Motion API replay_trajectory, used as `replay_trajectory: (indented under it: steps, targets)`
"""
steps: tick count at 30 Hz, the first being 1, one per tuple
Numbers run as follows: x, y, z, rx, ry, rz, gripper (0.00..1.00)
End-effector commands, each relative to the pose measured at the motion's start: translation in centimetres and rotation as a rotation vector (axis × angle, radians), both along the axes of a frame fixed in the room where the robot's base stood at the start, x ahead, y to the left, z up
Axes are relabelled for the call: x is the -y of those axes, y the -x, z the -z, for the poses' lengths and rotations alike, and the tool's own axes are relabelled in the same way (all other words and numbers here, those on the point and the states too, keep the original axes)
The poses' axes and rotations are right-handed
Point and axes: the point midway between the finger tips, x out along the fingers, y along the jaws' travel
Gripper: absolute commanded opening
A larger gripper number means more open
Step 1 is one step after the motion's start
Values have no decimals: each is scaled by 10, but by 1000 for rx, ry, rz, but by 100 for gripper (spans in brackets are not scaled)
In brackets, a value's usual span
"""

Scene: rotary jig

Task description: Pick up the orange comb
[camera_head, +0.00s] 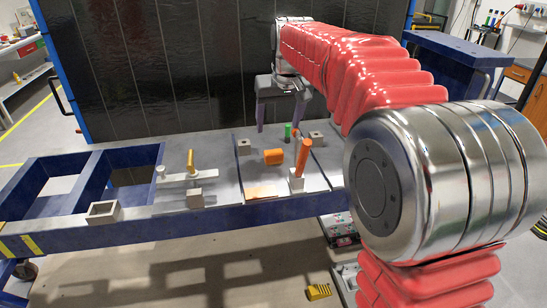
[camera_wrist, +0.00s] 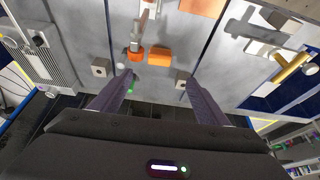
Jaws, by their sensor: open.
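A small orange block (camera_head: 273,157) lies on the grey table plate and also shows in the wrist view (camera_wrist: 159,55). It may be the orange comb, but I cannot make out teeth. An upright orange cylinder (camera_head: 303,155) stands to its right in the head view. A flat orange piece (camera_head: 262,190) lies nearer the front edge, partly visible in the wrist view (camera_wrist: 203,7). My gripper (camera_head: 279,127) is open at the table's back, beyond the block and apart from it. Its two fingers (camera_wrist: 159,76) show nothing held between them.
A green cylinder (camera_head: 288,132) and grey cubes (camera_head: 316,139) (camera_head: 244,147) stand near the orange block. A yellow-handled fixture (camera_head: 190,160) is to the left. A dark panel (camera_head: 200,60) rises behind the table. A yellow toothed piece (camera_head: 318,291) lies on the floor.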

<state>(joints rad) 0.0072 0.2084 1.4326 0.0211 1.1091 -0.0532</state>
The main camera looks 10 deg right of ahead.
Motion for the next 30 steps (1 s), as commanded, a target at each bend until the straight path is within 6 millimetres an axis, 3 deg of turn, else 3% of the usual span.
replay_trajectory:
  steps: [5,21,30]
  targets:
    - [1,-3,7,-1,0,2,69]
    - [2,-31,75,-1,0,4,69]
    - [2,-33,79,1,0,4,69]
